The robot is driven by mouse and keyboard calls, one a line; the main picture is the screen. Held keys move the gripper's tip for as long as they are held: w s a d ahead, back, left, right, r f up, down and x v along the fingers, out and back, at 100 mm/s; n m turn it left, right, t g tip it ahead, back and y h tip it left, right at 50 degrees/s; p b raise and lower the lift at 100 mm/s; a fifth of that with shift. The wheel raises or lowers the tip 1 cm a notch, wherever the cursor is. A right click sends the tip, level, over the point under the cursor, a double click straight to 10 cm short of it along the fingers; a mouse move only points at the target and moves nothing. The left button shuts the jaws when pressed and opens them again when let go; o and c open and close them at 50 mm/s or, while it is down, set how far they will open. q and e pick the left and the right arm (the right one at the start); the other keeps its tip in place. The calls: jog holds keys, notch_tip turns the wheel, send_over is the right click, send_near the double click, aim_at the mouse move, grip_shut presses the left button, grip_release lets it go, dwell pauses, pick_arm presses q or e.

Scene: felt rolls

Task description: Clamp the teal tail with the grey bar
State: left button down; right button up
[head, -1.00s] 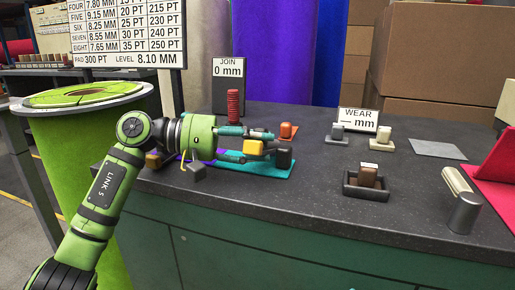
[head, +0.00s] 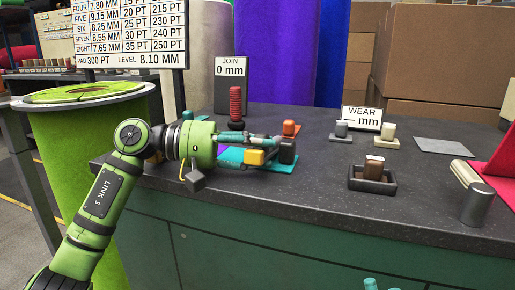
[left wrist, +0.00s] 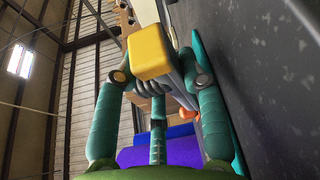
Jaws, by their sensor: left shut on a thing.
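My left gripper (head: 262,146) reaches right, low over the teal tail (head: 232,157).
A dark red ribbed stack (head: 235,103) stands behind my left gripper, by the JOIN sign (head: 232,85). To the right are a grey block (head: 339,131), a cream block (head: 387,134) and a dark tray (head: 371,183) holding a brown block.

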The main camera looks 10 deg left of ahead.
pick_arm(q)
jog(key=shift+s+d+f, duration=0.15)
jog(key=shift+s, duration=0.1)
dwell(0.3)
jog(key=c, duration=0.8)
grip_release()
jog(key=shift+o, duration=0.2)
jog(key=shift+r, duration=0.2)
